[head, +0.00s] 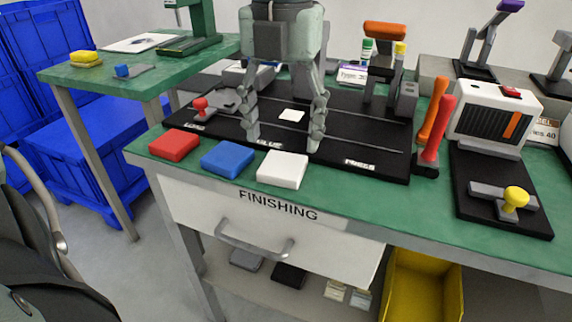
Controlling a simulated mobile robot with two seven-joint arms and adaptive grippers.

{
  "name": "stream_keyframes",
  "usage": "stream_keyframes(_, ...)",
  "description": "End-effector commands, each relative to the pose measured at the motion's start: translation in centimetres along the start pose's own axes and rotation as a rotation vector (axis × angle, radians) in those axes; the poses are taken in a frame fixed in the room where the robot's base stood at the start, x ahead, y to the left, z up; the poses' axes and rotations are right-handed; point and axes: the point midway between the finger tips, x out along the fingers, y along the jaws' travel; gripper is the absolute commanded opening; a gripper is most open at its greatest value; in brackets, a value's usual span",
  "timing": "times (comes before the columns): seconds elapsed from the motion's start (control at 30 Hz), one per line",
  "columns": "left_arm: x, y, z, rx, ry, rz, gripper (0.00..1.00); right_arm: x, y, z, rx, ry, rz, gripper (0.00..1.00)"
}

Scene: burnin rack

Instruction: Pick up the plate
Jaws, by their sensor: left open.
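A small flat white plate (291,115) lies on the black fixture board (350,140) of the green bench, near the GLUE label. My left gripper (283,143) points down over the board with its two fingers spread wide. The plate shows in the gap between the fingers, apart from both in the picture; nothing is held. I cannot tell how high the fingertips are above the board. My right gripper is not in view.
Red (175,145), blue (228,158) and white (282,169) blocks line the bench's front edge. A red-knobbed clamp (201,106) stands left, an orange-topped press (384,60) behind right. Red and orange-handled tools (434,130) stand right. Below is a FINISHING drawer (265,225).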

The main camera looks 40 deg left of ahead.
Motion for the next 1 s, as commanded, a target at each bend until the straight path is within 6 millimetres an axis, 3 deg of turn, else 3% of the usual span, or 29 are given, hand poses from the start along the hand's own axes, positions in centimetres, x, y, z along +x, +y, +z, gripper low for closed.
stream_keyframes(0.23, 3.7, -0.1, 0.0, -0.001, 0.004, -0.001, 0.64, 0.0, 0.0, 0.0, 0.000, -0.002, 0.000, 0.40)
stream_keyframes(0.57, 4.3, -0.1, 0.1, -0.003, -0.001, -0.004, 0.63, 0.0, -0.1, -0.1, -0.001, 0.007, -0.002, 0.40)
stream_keyframes(0.87, 4.3, -0.1, 0.1, -0.003, 0.000, -0.003, 0.25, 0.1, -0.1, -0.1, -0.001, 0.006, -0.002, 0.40)
stream_keyframes(1.0, 4.3, -0.1, 0.1, -0.003, -0.001, -0.003, 0.24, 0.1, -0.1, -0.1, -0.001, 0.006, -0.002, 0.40)
